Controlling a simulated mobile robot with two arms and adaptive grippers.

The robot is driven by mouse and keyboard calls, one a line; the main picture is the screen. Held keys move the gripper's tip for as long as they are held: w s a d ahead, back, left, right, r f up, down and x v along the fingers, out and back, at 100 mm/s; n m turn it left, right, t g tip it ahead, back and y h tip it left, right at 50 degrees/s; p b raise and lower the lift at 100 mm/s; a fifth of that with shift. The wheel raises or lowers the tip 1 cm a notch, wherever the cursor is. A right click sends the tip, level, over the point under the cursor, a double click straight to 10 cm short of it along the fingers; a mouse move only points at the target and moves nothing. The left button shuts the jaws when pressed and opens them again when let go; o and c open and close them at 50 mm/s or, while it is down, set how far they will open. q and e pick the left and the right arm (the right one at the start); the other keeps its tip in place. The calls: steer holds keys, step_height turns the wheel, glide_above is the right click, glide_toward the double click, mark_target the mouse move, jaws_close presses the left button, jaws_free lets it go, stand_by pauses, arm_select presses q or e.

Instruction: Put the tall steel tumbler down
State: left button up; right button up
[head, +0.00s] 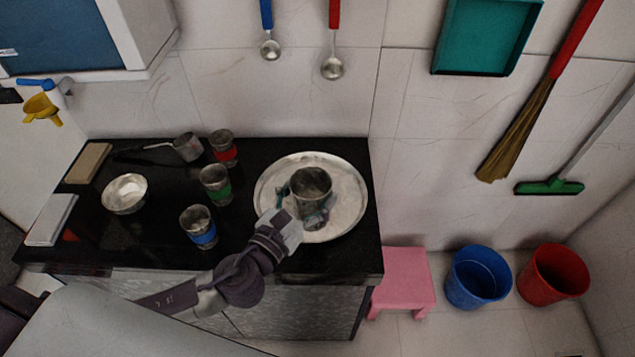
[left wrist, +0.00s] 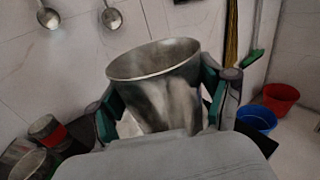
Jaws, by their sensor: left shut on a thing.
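The tall steel tumbler (head: 311,184) is over the round steel tray (head: 349,216) on the black counter. My left gripper (head: 306,207) is shut on it, with one finger on each side. In the left wrist view the tumbler (left wrist: 165,85) stands roughly upright between the green-padded fingers (left wrist: 160,100), its open rim facing up. Its base is hidden, so I cannot tell whether it touches the tray. My right gripper is not in view.
Three banded tumblers, red (head: 223,148), green (head: 215,185) and blue (head: 198,227), stand left of the tray. A steel bowl (head: 125,194) and a small pan (head: 187,147) are farther left. The tray's right side is bare. A pink stool (head: 404,277) is beside the counter.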

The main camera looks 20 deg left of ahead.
mark_target(299, 183)
arm_select(q)
steer(key=w+a, duration=0.1)
steer(key=w, duration=0.2)
steer(key=w+a+f, duration=0.1)
steer(key=shift+w+a, duration=0.3)
steer(key=shift+w, duration=0.05)
steer(key=shift+w+a+f+b, duration=0.3)
steer(key=shift+w+f+b, duration=0.2)
steer(key=shift+w+f, duration=0.95)
steer(key=shift+w+a+f+b, duration=0.35)
steer(key=shift+w+f+b, duration=0.2)
steer(key=shift+w+f, duration=0.85)
steer(key=shift+w+a+f+b, duration=0.3)
steer(key=shift+w+f+b, duration=0.2)
steer(key=shift+w+f, duration=0.95)
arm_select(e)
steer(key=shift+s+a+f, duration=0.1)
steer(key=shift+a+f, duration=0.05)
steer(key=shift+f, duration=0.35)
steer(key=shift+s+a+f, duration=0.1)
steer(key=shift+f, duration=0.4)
arm_select(q)
steer(key=shift+s+f, duration=0.15)
steer(key=shift+s, duration=0.05)
steer(key=shift+f+b, duration=0.25)
steer(key=shift+b, duration=0.05)
steer(key=o, duration=1.1)
steer(key=shift+o, duration=0.2)
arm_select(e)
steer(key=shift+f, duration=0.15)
